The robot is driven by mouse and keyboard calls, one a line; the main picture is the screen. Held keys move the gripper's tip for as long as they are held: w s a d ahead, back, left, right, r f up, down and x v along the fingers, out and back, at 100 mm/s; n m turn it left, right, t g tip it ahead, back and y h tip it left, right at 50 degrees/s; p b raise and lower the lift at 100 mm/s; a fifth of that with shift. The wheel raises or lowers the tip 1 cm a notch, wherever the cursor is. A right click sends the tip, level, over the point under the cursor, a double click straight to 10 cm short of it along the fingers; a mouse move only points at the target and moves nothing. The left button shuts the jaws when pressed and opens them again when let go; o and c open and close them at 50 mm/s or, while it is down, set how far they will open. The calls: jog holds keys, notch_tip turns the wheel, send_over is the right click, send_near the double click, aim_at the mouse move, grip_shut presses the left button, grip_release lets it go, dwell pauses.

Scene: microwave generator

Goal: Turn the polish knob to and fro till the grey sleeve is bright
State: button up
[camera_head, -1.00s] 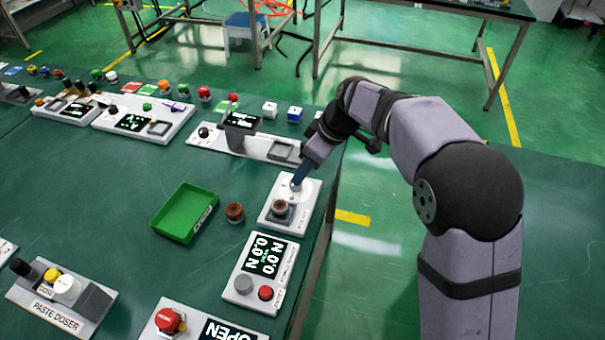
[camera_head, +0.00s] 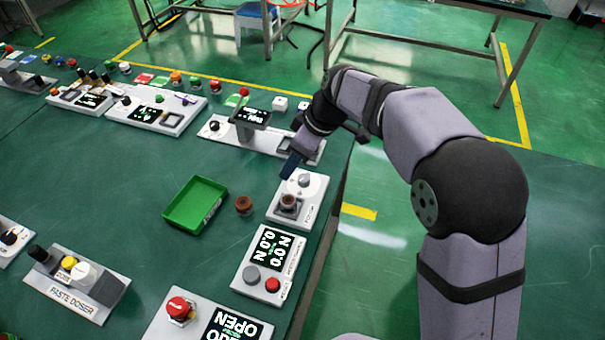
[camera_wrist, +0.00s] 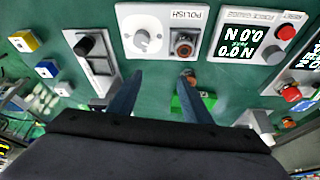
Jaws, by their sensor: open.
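The polish unit (camera_head: 309,215) is a white panel at the table's right edge. Its knob (camera_head: 305,181) is a pale round dial, also in the wrist view (camera_wrist: 143,40), with a light disc around it. Beside it a sleeve (camera_head: 288,201) stands in a grey holder; it looks brownish on top with a dark grey rim in the wrist view (camera_wrist: 184,46). How bright it is I cannot tell. My gripper (camera_head: 289,168) is open and empty, apart from the knob, just to its upper left. In the wrist view its fingers (camera_wrist: 163,75) straddle empty space below the panel.
A loose brown ring-like part (camera_head: 243,205) stands on the table between the polish unit and the green tray (camera_head: 170,217). A readout panel (camera_head: 268,262) with grey and red buttons lies nearer. A device with a raised screen (camera_head: 250,116) stands behind my gripper.

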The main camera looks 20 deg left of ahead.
aim_at(304, 179)
jog(key=shift+n+h, duration=0.4)
jog(key=shift+h, duration=0.5)
jog(key=s, duration=0.1)
jog(key=s+p, duration=0.2)
jog(key=s, duration=0.1)
jog(key=shift+d+f, duration=0.4)
jog(key=w+d+f+m+t, duration=0.1)
jog(key=w+m, duration=0.4)
jog(key=m, duration=0.6)
jog(key=shift+w+d+f+t, duration=0.2)
jog(key=shift+d+f+t, duration=0.25)
jog(key=shift+t, duration=0.75)
jog(key=shift+f, duration=0.2)
jog(key=shift+p+x, duration=0.5)
jog(key=shift+x, duration=3.05)
jog(key=c, duration=1.1)
